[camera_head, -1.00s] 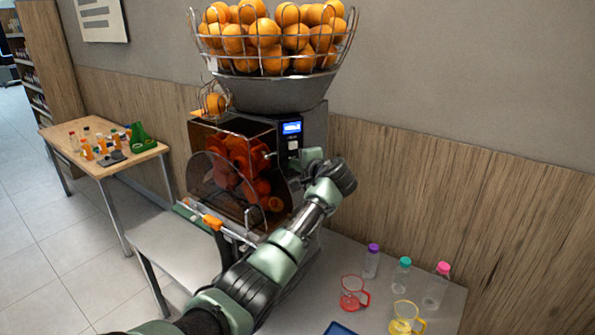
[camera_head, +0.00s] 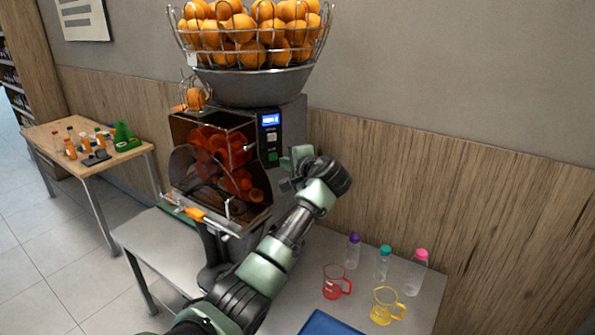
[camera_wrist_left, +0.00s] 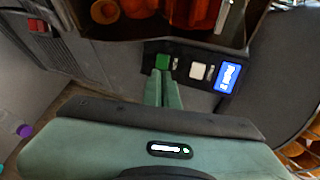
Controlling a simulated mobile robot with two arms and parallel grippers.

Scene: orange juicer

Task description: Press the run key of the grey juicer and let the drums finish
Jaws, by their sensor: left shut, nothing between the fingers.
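The grey juicer (camera_head: 292,122) stands on the table against the wall, with a wire basket of oranges on top. Its drums (camera_head: 212,150) show through a tinted front cover. The side panel has a lit blue display (camera_head: 270,120), a white key (camera_wrist_left: 196,70) and a green key (camera_wrist_left: 163,62); the green key also shows in the head view (camera_head: 273,156). My left gripper (camera_wrist_left: 161,75) is shut and empty, its fingertips at the edge of the green key. I cannot tell whether they touch it. The right gripper is not in view.
A red cup (camera_head: 335,283), a yellow cup (camera_head: 386,305) and capped bottles (camera_head: 383,263) stand right of my left arm. A blue tray (camera_head: 325,325) is at the front edge. A wooden side table (camera_head: 85,160) with small bottles is at the left.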

